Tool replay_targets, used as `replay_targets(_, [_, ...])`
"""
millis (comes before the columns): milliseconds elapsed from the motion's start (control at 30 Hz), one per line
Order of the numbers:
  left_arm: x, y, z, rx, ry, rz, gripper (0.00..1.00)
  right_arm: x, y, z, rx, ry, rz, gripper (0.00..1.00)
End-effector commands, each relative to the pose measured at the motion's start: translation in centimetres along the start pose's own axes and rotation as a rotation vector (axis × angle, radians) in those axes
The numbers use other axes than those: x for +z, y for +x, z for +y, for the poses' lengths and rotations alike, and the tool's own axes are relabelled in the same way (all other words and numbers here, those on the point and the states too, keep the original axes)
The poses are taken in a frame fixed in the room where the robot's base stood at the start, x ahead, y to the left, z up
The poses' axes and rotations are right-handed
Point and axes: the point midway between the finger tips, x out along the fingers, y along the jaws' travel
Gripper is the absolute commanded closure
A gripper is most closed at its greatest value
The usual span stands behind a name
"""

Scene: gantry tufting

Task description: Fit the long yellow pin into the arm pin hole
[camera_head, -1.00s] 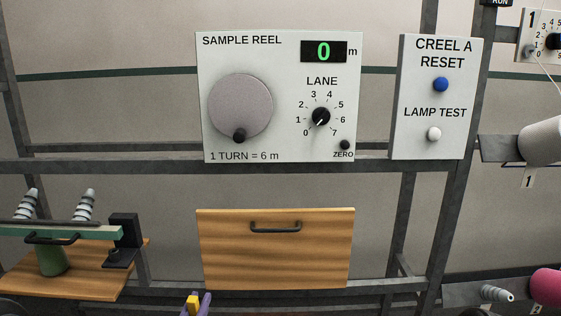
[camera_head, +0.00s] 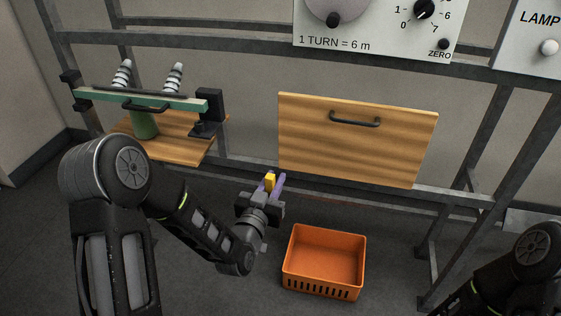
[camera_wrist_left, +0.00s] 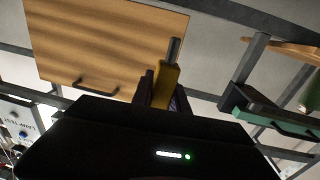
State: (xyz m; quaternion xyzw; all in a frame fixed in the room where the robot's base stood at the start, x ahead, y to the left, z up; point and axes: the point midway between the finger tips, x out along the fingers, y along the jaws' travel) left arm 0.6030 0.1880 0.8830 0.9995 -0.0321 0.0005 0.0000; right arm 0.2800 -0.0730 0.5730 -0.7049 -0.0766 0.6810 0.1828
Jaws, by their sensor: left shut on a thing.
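My left gripper (camera_head: 270,184) is shut on the long yellow pin (camera_head: 270,181), in front of and below the wooden shelf's right side. In the left wrist view the pin (camera_wrist_left: 167,84) stands between the purple fingers (camera_wrist_left: 163,92), its grey metal tip pointing away from the gripper. The green arm (camera_head: 145,98) lies across its green post above the shelf, its right end at a black bracket (camera_head: 208,110). The arm also shows in the left wrist view (camera_wrist_left: 262,127). The pin is apart from both. I cannot make out the pin hole. My right gripper is out of view.
A wooden drawer front (camera_head: 357,145) with a dark handle is right of the gripper. An orange basket (camera_head: 325,260) stands on the floor below. Two striped cones stand behind the green arm. Grey frame bars (camera_head: 345,186) run behind. The wooden shelf (camera_head: 185,150) juts out.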

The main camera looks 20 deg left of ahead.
Motion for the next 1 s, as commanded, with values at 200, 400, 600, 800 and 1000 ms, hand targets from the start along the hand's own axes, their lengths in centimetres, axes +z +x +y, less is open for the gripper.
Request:
replay_targets(200, [0.5,-1.3,3.1,0.186,0.001,-0.001,1.0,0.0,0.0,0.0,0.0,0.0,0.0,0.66])
replay_targets(400, [1.2,-2.9,7.4,0.439,0.0,-0.002,1.0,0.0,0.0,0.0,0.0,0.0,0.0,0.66])
replay_targets(600, [1.9,-4.7,12.0,0.71,0.0,-0.003,1.0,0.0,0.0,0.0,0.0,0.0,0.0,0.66])
replay_targets(800, [2.4,-6.2,15.7,0.93,0.0,-0.001,1.0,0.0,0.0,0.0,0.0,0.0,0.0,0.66])
replay_targets(1000, [2.6,-6.9,17.4,1.029,0.0,-0.001,1.0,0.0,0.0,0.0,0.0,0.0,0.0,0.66])
